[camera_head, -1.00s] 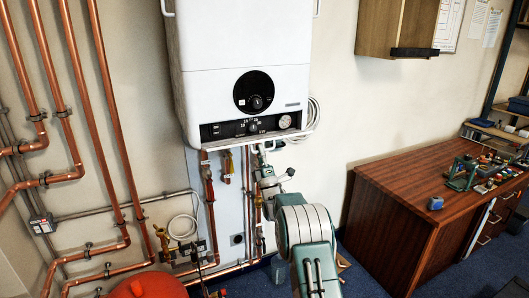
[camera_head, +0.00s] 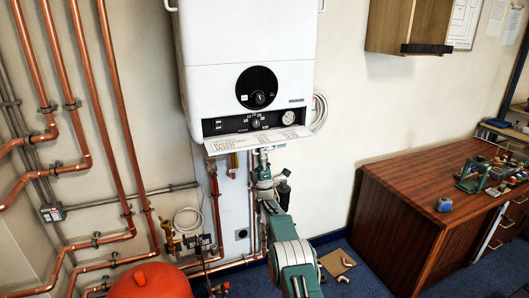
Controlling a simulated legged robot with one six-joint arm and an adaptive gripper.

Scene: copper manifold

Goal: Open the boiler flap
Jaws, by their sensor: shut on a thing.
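The white boiler (camera_head: 247,65) hangs on the wall with a round black dial on its front. Its flap (camera_head: 258,139) is a white panel with printed text on its upper face, folded out below the dark control strip (camera_head: 250,122). The flap slopes down and forward, so the knob and gauge show above it. My gripper (camera_head: 264,156) is just under the front edge of the flap, right of its middle, and is shut on that edge. Its fingertips are small and partly hidden by the flap.
Copper pipes run down the left wall and below the boiler. A red rounded vessel (camera_head: 150,282) stands at the bottom left. A wooden desk (camera_head: 400,200) with tools is at the right. A cardboard piece (camera_head: 338,262) lies on the blue floor beside my arm.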

